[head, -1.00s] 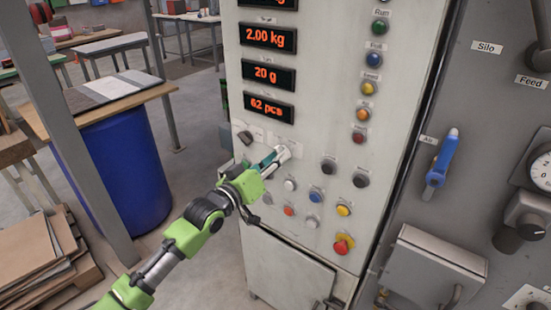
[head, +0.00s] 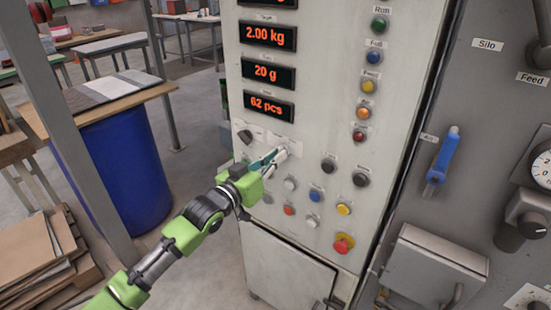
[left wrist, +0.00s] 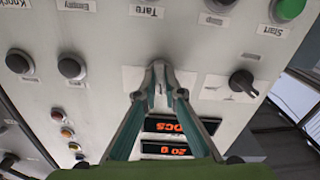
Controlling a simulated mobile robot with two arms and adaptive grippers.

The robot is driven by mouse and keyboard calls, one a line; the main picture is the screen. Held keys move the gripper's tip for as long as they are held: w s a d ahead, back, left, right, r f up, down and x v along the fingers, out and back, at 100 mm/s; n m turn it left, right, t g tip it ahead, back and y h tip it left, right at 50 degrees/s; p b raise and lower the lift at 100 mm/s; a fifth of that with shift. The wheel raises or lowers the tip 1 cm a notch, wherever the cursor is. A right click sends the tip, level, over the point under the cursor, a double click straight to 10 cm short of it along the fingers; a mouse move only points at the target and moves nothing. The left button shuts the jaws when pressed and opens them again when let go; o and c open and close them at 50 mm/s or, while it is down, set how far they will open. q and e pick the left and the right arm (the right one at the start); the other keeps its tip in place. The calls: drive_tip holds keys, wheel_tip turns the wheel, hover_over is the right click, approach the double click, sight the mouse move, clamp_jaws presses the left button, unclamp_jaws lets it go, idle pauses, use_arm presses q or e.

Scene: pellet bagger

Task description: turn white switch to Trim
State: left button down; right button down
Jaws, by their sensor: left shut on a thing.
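My left gripper (head: 277,157) is at the pale control panel (head: 323,110), below the orange displays. In the left wrist view its two teal fingers (left wrist: 158,77) come together at the panel face, in front of a pale label plate. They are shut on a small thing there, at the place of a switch. My right gripper is not in view.
A black switch (head: 245,137) is just left of the gripper; it also shows in the left wrist view (left wrist: 242,82). Several buttons and a red mushroom button (head: 343,243) lie right and below. A blue-handled valve (head: 441,157) is farther right.

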use_arm(q)
drive_tip(key=shift+m, duration=3.9)
drive_tip(key=c, duration=2.1)
unclamp_jaws()
drive_tip(key=shift+c, duration=0.2)
drive_tip(key=v, duration=1.2)
